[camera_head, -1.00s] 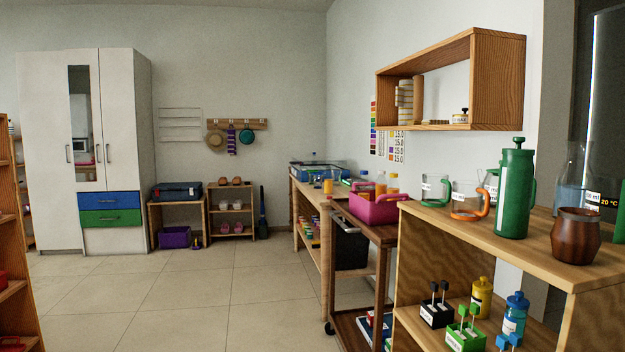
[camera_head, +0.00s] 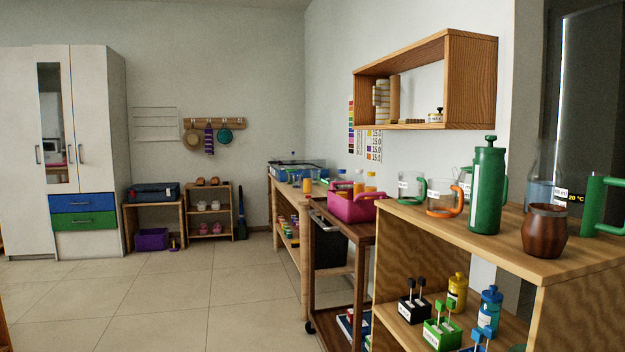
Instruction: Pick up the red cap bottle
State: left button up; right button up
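No bottle with a clearly red cap can be made out. A yellow bottle (camera_head: 457,293) and a blue bottle (camera_head: 489,309) stand on the lower shelf of the wooden unit at the right. Small bottles with orange contents (camera_head: 370,184) stand behind the pink basket, partly hidden, and their caps are too small to tell well. Neither of my grippers is in view.
The wooden shelf unit (camera_head: 398,245) holds a green flask (camera_head: 487,190), glass beakers and a brown pot (camera_head: 545,230) on top. A dark wooden cart (camera_head: 345,225) carries the pink basket (camera_head: 352,208). The tiled floor (camera_head: 200,300) at left and centre is clear.

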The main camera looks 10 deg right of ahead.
aim_at(307, 173)
jog(key=i+j+u, duration=0.25)
jog(key=i, duration=0.4)
jog(key=i+u, duration=0.2)
jog(key=i, duration=2)
jog(key=i+j+z, duration=0.1)
jog(key=i+z, duration=0.4)
jog(key=i+j+z, duration=0.3)
jog(key=i+z, duration=0.15)
jog(key=i+j+z, duration=0.5)
